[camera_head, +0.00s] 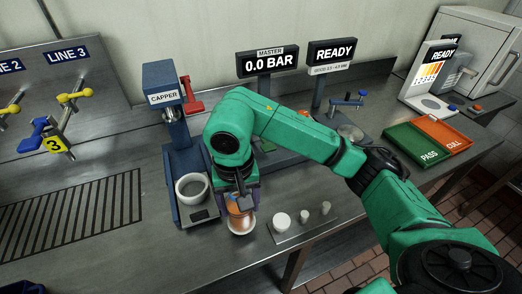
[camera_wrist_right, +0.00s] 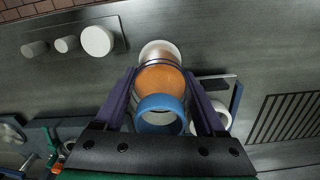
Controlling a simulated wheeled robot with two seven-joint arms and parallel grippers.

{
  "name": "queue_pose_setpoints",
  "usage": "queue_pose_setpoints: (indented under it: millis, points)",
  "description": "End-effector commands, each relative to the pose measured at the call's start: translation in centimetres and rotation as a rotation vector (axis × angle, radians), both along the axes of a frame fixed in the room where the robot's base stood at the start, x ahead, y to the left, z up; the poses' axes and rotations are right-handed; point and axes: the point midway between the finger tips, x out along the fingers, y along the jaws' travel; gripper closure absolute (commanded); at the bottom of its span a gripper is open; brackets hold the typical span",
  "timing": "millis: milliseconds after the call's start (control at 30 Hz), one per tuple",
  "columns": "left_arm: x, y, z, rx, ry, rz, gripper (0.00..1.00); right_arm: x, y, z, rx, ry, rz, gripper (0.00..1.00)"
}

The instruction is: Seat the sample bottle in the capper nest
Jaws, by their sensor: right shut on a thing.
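My right gripper (camera_wrist_right: 160,88) is shut on the sample bottle (camera_wrist_right: 160,78), which has orange contents and a blue ring at its neck. In the head view the bottle (camera_head: 240,218) is partly hidden by the gripper (camera_head: 239,203). A pale round piece (camera_head: 243,230) shows at the bottle's lower end; I cannot tell whether they touch. The bottle is to the right of the capper (camera_head: 162,100) and its white ring-shaped nest (camera_head: 193,189). The nest looks empty. In the wrist view part of the nest (camera_wrist_right: 222,116) shows beside the right finger. My left gripper is not in view.
A plate with white round pieces (camera_head: 282,219) lies right of the bottle. A slotted drain grate (camera_head: 85,220) is left of the capper. Green and orange trays (camera_head: 418,143) stand at the right.

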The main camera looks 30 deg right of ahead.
Motion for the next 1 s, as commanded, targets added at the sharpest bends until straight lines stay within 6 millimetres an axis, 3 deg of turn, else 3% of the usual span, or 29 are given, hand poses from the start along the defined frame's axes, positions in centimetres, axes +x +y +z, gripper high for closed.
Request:
queue_pose_setpoints:
  millis: [267, 400, 500, 733, 1000]
  points:
    - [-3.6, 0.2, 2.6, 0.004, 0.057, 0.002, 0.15, 5.6, -7.4, 0.6, -0.002, 0.006, -0.011, 0.99]
    - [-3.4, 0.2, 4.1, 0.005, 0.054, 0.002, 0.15, 8.3, -10.9, 0.5, -0.001, 0.004, -0.009, 0.99]
    - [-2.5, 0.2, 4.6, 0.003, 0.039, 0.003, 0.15, 9.6, -12.3, 0.3, 0.000, 0.002, -0.006, 0.99]
    - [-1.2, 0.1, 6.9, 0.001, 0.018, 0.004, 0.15, 9.8, -12.8, -2.7, 0.001, 0.006, 0.000, 0.99]
    - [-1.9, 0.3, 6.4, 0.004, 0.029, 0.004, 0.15, 9.9, -12.8, -3.7, -0.002, 0.000, 0.000, 0.99]
